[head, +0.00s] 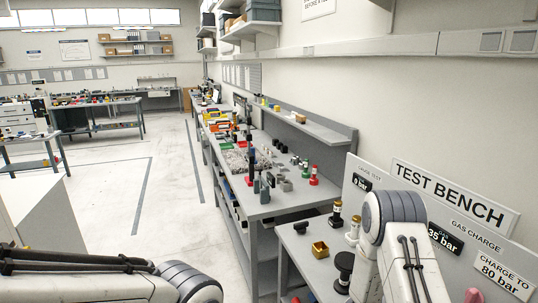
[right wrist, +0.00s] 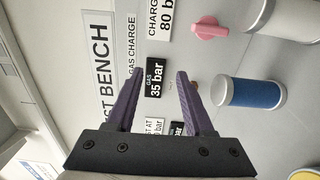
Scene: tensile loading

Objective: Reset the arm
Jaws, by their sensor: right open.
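My right gripper (right wrist: 160,76) shows in the right wrist view with its two purple fingers apart and nothing between them. Behind the fingers is the test bench panel, with a black "35 bar" gauge label (right wrist: 156,78) seen in the gap. My right arm (head: 395,240) is raised at the lower right of the head view, in front of the test bench; its gripper is hidden there. My left arm (head: 110,280) lies along the bottom left of the head view, and its gripper is out of frame.
The TEST BENCH sign (head: 447,194) stands above the bench at right. A brass-coloured square block (head: 320,250) and black-topped fittings (head: 336,214) stand on the bench. A blue cylinder (right wrist: 252,92) and pink knob (right wrist: 206,27) show in the wrist view. Open floor (head: 160,225) lies left.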

